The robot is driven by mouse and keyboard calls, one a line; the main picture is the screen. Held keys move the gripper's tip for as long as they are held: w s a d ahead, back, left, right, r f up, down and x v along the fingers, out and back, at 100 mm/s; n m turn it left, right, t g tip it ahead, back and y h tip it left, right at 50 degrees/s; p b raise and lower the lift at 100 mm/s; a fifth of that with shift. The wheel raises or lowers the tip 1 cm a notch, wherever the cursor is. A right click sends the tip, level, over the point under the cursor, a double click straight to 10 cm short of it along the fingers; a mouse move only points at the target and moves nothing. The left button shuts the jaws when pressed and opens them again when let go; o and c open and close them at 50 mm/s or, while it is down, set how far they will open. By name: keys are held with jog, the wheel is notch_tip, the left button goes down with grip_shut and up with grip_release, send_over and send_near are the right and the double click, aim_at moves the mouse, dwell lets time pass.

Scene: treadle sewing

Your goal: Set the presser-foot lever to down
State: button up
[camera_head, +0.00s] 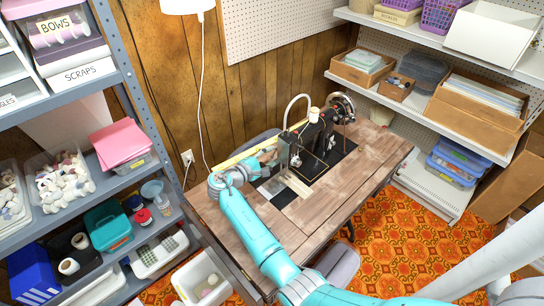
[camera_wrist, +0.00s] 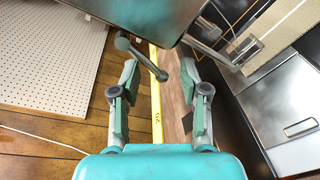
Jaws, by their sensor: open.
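The black sewing machine (camera_head: 322,133) stands on the wooden table. Its head (camera_wrist: 150,12) fills the top of the wrist view. A short grey lever with rounded ends (camera_wrist: 143,59), which looks like the presser-foot lever, juts out below the head. My gripper (camera_wrist: 160,68) is open, with one finger on each side of the lever's lower end. I see no clear contact with it. In the head view my gripper (camera_head: 268,158) is beside the needle end of the machine, partly hidden by my wrist. Whether the lever is up or down I cannot tell.
A yellow measuring strip (camera_wrist: 156,100) runs along the table's edge. The wooden tabletop (camera_head: 330,207) is clear at the front. A lamp with a white shade (camera_head: 187,5) stands behind. Shelves with bins (camera_head: 110,180) flank the table on the left, and more shelves (camera_head: 435,110) on the right.

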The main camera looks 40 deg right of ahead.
jog(key=a, duration=0.3)
jog(key=a+r, duration=0.1)
jog(key=a, duration=0.3)
jog(key=s+a, duration=0.1)
jog(key=a, duration=0.2)
jog(key=shift+a+r, duration=0.4)
